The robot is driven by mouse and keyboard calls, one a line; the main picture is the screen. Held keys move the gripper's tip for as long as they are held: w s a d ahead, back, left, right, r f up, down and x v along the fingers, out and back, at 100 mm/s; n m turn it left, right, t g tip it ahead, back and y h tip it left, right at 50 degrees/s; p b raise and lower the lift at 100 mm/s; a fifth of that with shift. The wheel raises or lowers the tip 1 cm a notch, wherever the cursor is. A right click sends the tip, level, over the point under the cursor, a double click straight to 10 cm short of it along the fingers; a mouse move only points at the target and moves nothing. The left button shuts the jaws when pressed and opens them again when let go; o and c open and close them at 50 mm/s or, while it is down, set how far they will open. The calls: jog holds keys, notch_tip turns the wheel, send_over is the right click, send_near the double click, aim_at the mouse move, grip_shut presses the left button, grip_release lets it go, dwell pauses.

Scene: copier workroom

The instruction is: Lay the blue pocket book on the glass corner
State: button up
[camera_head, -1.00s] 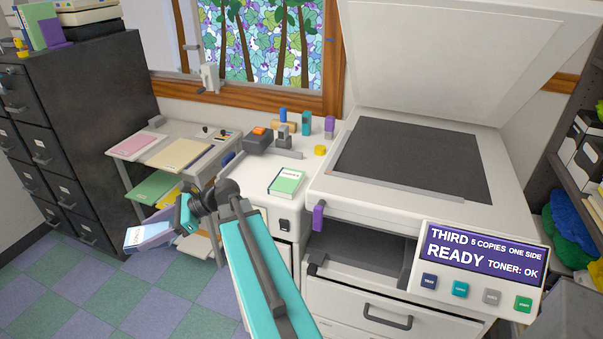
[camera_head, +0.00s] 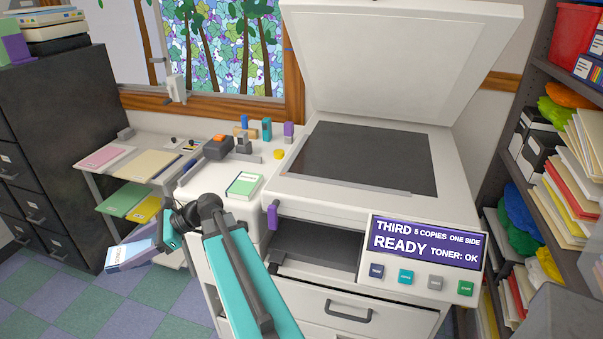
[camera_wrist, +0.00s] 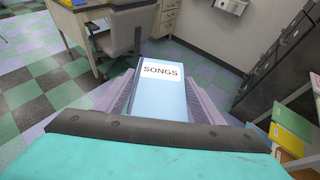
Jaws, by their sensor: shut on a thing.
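A light blue book with a white label reading SONGS shows in the wrist view (camera_wrist: 160,98). My gripper (camera_wrist: 161,92) is shut on it, with a lilac finger on each side. In the head view the blue book (camera_head: 128,255) hangs over the floor at the lower left, and my gripper (camera_head: 140,246) is partly hidden behind my arm. The copier's dark glass (camera_head: 365,155) lies bare at centre right, with its white lid (camera_head: 400,65) raised. The book is well left of the glass and lower than it.
A green book (camera_head: 244,184) lies on the white side cabinet beside the copier. A stapler-like block (camera_head: 218,147) and small items stand behind it. A paper rack (camera_head: 100,160) is at left. The copier panel (camera_head: 425,255) juts forward. Shelves (camera_head: 540,120) stand at right.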

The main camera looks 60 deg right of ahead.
jog(key=shift+a, duration=0.2)
jog(key=s+d+r+m+t+h, duration=0.1)
jog(key=d+r, duration=0.3)
jog(key=d, duration=0.6)
jog(key=s+d+r+m+t+h, duration=0.1)
jog(key=s+d+r+m+h, duration=0.1)
jog(key=d, duration=0.8)
jog(key=s+d+r+m+t+h, duration=0.1)
jog(key=s+d+r+m+t, duration=0.1)
jog(key=d+r, duration=0.4)
jog(key=shift+s+d+r+h, duration=0.1)
jog(key=shift+s+d, duration=0.15)
jog(key=shift+d, duration=0.6)
jog(key=shift+s+d+r+h, duration=0.1)
jog(key=shift+s+d, duration=0.2)
jog(key=shift+d, duration=0.55)
jog(key=shift+s+d+r+h, duration=0.1)
jog(key=shift+s+d, duration=0.15)
jog(key=shift+d, duration=0.6)
jog(key=s+d+r+m+t+h, duration=0.1)
jog(key=s+d+r+m+h, duration=0.1)
jog(key=s+d, duration=0.5)
jog(key=shift+s+d+r, duration=0.25)
jog(key=shift+d+r, duration=0.5)
jog(key=shift+d, duration=0.55)
